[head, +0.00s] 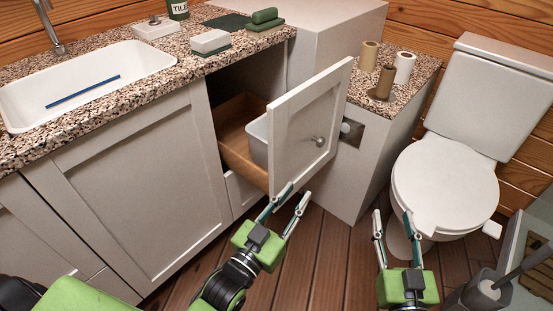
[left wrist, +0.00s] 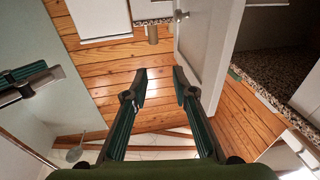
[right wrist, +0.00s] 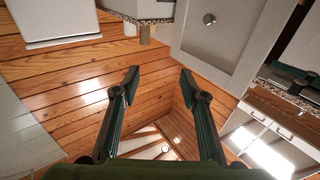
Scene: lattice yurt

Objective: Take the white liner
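The white liner (head: 258,142) sits inside a pulled-out wooden drawer (head: 236,150) under the counter. Only part of it shows, because the white drawer front (head: 300,115) with a round knob hides the rest. My left gripper (head: 298,191) is open and empty, near the lower edge of the drawer front and apart from the liner. My right gripper (head: 392,213) is open and empty, further right, in front of the toilet. Nothing is between the fingers in the left wrist view (left wrist: 159,71) or the right wrist view (right wrist: 159,71).
A speckled counter (head: 150,90) holds a sink (head: 90,75), a sponge-like block (head: 211,41) and a green brush-like item (head: 265,18). Several rolls, one white (head: 404,67), stand on the ledge by the toilet (head: 445,185). A toilet brush holder (head: 482,292) is at lower right. Wooden floor (head: 330,255) is clear between the arms.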

